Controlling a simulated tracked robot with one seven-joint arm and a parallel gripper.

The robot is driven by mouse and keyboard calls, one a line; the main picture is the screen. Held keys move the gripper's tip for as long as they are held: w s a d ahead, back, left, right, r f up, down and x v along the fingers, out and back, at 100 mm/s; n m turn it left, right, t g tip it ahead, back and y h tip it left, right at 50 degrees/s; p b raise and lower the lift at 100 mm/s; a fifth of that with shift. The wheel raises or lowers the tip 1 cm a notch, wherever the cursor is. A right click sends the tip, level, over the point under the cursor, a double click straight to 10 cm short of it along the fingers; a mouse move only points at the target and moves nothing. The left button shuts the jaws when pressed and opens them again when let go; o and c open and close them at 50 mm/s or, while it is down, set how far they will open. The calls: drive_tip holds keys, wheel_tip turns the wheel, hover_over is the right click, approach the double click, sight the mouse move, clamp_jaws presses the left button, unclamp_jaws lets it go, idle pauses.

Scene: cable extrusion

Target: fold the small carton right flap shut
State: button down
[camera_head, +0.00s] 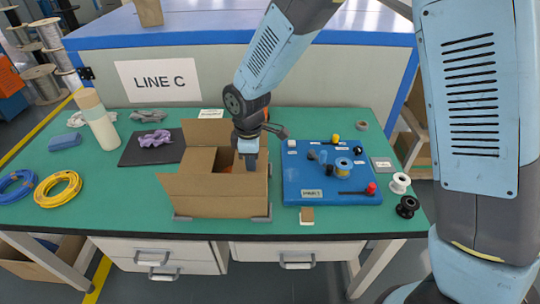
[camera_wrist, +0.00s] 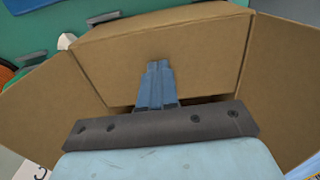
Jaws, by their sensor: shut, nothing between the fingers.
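The small brown carton (camera_head: 220,203) stands on the green table between grey corner brackets. In the head view its back flap (camera_head: 207,132) stands up and its front flap (camera_head: 200,187) slants outward; the opening between them is dark. My gripper (camera_head: 250,166) points down at the carton's right side, with its fingers together and empty. It hides much of the right flap there. In the wrist view my gripper (camera_wrist: 159,68) shows in front of a broad carton flap (camera_wrist: 155,45), with other flaps raised on both sides. I cannot tell whether the fingertips touch cardboard.
A blue board (camera_head: 330,185) with spools and knobs lies close on the carton's right. A dark mat (camera_head: 140,150) with a purple cloth is at the left. A yellow cable coil (camera_head: 58,190) and a tall bottle (camera_head: 97,120) stand farther left. Green table shows between coil and carton.

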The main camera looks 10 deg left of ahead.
drive_tip(key=shift+s+d+f, duration=0.2)
drive_tip(key=shift+s+f, duration=0.2)
drive_tip(key=shift+f, duration=0.35)
drive_tip(key=shift+w+a+r, duration=0.15)
drive_tip(key=shift+r, duration=0.3)
drive_tip(key=shift+w+a+r, duration=0.1)
drive_tip(key=shift+w+r, duration=0.05)
drive_tip(key=shift+r, duration=0.25)
wheel_tip(320, 180, up, 8)
drive_tip(key=shift+r, duration=0.15)
drive_tip(key=shift+w, duration=0.1)
